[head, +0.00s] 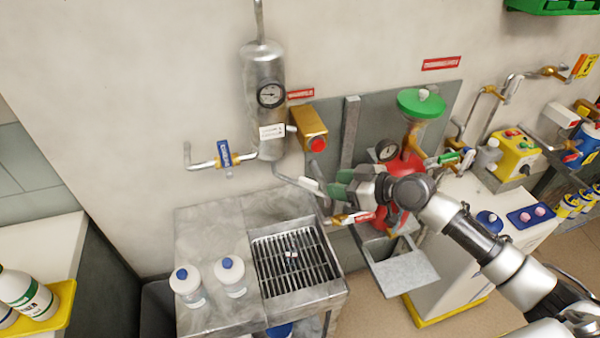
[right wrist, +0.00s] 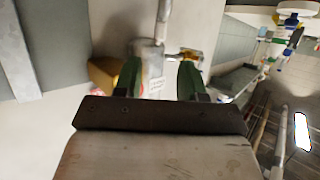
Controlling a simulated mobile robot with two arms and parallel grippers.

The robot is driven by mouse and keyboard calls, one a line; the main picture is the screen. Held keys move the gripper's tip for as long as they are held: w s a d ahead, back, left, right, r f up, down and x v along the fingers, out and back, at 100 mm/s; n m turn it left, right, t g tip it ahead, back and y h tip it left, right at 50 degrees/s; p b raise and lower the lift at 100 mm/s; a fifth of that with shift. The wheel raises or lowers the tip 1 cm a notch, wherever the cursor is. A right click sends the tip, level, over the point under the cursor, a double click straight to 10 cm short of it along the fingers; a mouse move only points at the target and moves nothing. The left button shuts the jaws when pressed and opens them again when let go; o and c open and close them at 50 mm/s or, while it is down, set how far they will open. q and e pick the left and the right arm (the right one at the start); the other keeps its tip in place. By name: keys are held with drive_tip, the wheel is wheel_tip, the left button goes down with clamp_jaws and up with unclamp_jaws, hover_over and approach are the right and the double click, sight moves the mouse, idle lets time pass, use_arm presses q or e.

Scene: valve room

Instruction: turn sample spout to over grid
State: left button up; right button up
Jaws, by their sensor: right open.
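A grey metal cylinder (head: 264,95) with a dial gauge hangs on the wall. A thin silver tube (head: 292,180), which looks like the sample spout, leaves its foot and slants down to the right towards my gripper. I cannot tell where its tip ends. The black grid (head: 295,262) is set in the steel bench below, with a small white item on it. My right gripper (head: 335,184) is open, its green fingers beside the tube's right end. In the right wrist view the fingers (right wrist: 158,76) are apart, with the cylinder (right wrist: 148,50) beyond them. My left gripper is not in view.
Two blue-capped bottles (head: 230,276) stand on the steel bench (head: 210,235) left of the grid. A brass box with a red button (head: 317,144) is above my gripper.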

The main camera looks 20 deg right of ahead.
sight(311, 181)
drive_tip(key=p+x, duration=0.2)
drive_tip(key=x, duration=0.5)
drive_tip(key=shift+w+a, duration=0.2)
drive_tip(key=shift+w, duration=0.15)
drive_tip(key=shift+w+a+f, duration=0.35)
drive_tip(key=shift+a, duration=0.1)
drive_tip(key=shift+c, duration=0.3)
clamp_jaws()
